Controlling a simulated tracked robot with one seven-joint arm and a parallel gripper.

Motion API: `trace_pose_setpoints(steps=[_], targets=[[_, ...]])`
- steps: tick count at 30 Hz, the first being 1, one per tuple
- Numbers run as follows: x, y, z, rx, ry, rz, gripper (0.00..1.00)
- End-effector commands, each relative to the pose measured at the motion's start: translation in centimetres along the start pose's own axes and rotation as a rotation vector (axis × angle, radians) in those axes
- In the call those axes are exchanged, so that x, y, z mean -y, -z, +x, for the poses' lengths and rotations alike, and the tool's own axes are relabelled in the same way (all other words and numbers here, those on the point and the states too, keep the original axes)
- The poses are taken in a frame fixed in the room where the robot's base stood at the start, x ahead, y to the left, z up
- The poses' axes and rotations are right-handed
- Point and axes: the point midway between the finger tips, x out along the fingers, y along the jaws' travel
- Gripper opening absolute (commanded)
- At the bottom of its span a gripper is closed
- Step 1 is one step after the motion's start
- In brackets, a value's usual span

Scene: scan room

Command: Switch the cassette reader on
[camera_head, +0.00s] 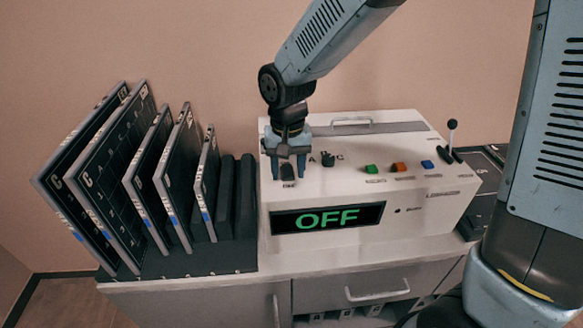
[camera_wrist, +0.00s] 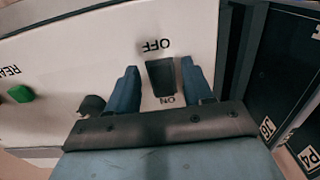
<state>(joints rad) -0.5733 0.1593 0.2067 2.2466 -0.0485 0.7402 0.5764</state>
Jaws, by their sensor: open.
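The cassette reader (camera_head: 345,185) is a white box on a counter, and its display (camera_head: 328,217) reads OFF in green letters. Its black rocker switch (camera_head: 288,172) is at the left of the sloped top. In the wrist view the black switch (camera_wrist: 161,78) lies between labels OFF and ON, which appear upside down. My gripper (camera_head: 287,176) is over the switch with its two blue fingers apart. In the wrist view my gripper (camera_wrist: 162,88) has one finger on each side of the switch. Whether the fingers touch the panel cannot be told.
A black knob (camera_head: 328,159), green (camera_head: 371,169), orange (camera_head: 399,167) and blue (camera_head: 428,164) buttons and a lever (camera_head: 451,140) sit right of the switch. A rack (camera_head: 190,264) with several upright cassettes (camera_head: 110,175) stands close on the left.

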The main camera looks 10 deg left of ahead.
Motion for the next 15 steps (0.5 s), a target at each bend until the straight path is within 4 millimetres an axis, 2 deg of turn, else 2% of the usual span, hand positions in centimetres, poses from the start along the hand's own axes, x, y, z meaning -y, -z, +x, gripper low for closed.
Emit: trace_pose_setpoints(steps=[7,15], targets=[[0.01,0.0,0.05,0.0,0.0,0.0,0.51],[0.02,0.01,0.02,-0.001,0.0,-0.001,0.26]])
